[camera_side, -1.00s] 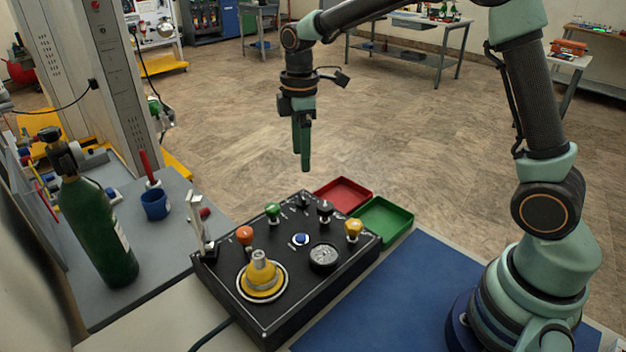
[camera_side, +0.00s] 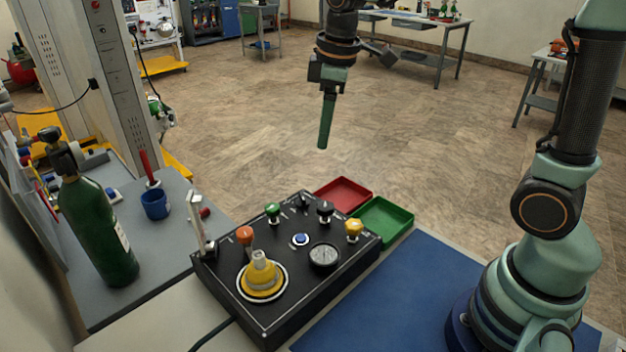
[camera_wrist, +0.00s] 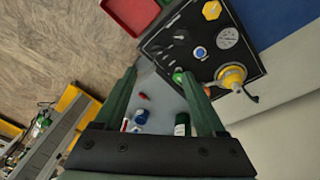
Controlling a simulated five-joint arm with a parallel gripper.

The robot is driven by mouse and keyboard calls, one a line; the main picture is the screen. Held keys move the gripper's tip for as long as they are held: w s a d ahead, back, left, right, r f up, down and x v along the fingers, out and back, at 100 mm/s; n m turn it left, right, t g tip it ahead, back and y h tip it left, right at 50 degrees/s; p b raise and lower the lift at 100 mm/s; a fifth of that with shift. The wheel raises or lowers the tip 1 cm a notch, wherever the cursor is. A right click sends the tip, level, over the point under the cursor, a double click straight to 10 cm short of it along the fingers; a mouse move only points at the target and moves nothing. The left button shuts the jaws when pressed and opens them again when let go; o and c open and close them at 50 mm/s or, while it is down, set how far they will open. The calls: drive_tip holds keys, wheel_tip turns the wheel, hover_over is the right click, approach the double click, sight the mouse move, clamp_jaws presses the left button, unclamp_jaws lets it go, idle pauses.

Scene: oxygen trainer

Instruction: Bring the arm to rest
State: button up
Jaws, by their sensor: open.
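My gripper (camera_side: 325,122) hangs in the air above and behind the black control panel (camera_side: 283,318), pointing down. In the side view its fingers overlap, so the gap between them does not show. In the wrist view my gripper (camera_wrist: 160,92) is open, its two green fingers spread wide with nothing between them. The panel (camera_wrist: 222,14) lies beyond the right finger in that view. It carries an orange knob (camera_side: 245,235), a green knob (camera_side: 272,209), a yellow knob (camera_side: 354,228), a blue button (camera_side: 300,240), a gauge (camera_side: 324,255) and a yellow fitting (camera_side: 262,272).
A red tray (camera_side: 343,181) and a green tray (camera_side: 411,218) lie behind the panel. A green oxygen cylinder (camera_side: 95,230) and a blue cup (camera_side: 155,204) stand on the grey bench at left. The blue mat (camera_side: 375,295) is bare. Open floor lies behind.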

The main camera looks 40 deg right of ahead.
drive_tip(key=s+d+m+t, duration=0.1)
drive_tip(key=s+m+t, duration=0.2)
drive_tip(key=s+m, duration=0.5)
drive_tip(key=s, duration=0.3)
drive_tip(key=shift+d+r+t, duration=0.3)
drive_tip(key=shift+r+t, duration=0.1)
